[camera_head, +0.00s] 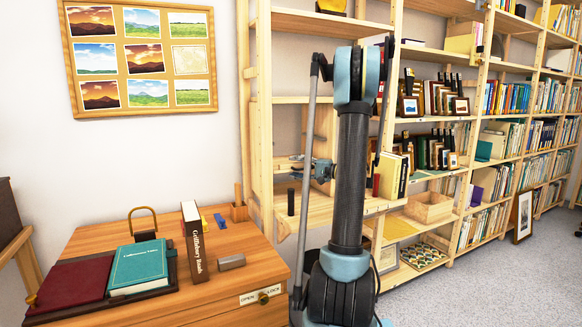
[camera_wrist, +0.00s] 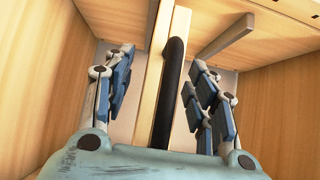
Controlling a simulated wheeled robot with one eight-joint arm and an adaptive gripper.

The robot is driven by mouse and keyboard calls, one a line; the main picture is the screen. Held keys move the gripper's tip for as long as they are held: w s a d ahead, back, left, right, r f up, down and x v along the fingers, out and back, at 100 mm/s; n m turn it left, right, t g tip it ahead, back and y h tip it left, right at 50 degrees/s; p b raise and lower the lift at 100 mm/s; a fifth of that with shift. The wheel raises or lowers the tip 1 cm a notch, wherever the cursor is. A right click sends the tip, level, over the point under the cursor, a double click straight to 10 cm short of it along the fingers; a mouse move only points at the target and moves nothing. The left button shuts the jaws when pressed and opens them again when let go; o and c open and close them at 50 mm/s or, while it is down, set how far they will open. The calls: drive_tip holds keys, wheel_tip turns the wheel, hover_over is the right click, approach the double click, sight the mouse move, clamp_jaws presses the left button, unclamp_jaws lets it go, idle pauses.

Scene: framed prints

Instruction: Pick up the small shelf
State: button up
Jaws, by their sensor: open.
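My gripper (camera_head: 298,168) is open in the left bay of the tall wooden bookcase (camera_head: 262,120), with its fingers toward the left in the head view. In the wrist view my gripper (camera_wrist: 163,72) has its two padded fingers apart. A dark rounded bar (camera_wrist: 168,95) and a pale wooden strip (camera_wrist: 178,30) show between them; I cannot tell if either touches a finger. Wooden panels surround this spot. No piece is clearly identifiable as the small shelf; a narrow upright wooden piece (camera_head: 308,140) stands behind my gripper, partly hidden by my arm.
A wooden desk (camera_head: 215,300) at the left holds a teal book (camera_head: 140,267), an upright brown book (camera_head: 195,243) and a padlock (camera_head: 144,222). A dark cylinder (camera_head: 291,202) stands below my gripper. Books and frames fill shelves at right.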

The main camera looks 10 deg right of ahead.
drive_tip(key=shift+w+a, duration=0.25)
drive_tip(key=shift+a, duration=0.15)
drive_tip(key=shift+c, duration=0.6)
clamp_jaws()
